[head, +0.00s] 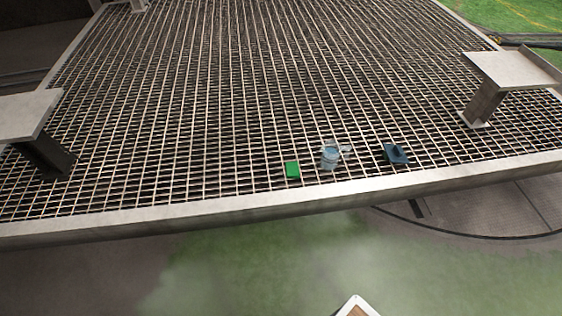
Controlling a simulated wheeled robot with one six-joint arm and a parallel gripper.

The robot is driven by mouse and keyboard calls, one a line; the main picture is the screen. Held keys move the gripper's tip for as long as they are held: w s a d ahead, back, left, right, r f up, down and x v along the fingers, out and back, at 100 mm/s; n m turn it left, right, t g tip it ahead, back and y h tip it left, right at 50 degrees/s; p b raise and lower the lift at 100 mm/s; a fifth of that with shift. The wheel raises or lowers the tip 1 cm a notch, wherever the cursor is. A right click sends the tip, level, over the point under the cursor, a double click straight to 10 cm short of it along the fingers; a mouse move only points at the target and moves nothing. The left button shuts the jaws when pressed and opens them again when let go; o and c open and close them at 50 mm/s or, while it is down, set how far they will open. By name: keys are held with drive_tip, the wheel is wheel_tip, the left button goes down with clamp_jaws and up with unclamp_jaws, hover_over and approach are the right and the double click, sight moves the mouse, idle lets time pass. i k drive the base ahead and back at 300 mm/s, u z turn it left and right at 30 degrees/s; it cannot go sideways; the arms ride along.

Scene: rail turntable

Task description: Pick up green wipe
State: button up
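The green wipe (293,169) is a small bright green block-like piece. It lies on the metal grating near the front edge of the platform, a little right of the middle in the head view. Nothing covers it. My gripper is not in view, so its state and its place relative to the wipe do not show.
A pale blue and white container (329,158) stands just right of the wipe, and a dark blue object (396,153) lies further right. A raised metal rim (200,211) runs along the front. Supports with flat tops stand at left (25,115) and right (512,70). The grating behind is clear.

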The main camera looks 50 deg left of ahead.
sight(292, 167)
drive_tip(key=u, duration=0.7)
drive_tip(key=i, duration=0.95)
drive_tip(key=u, duration=1.5)
drive_tip(key=i, duration=0.25)
drive_tip(key=u, duration=0.15)
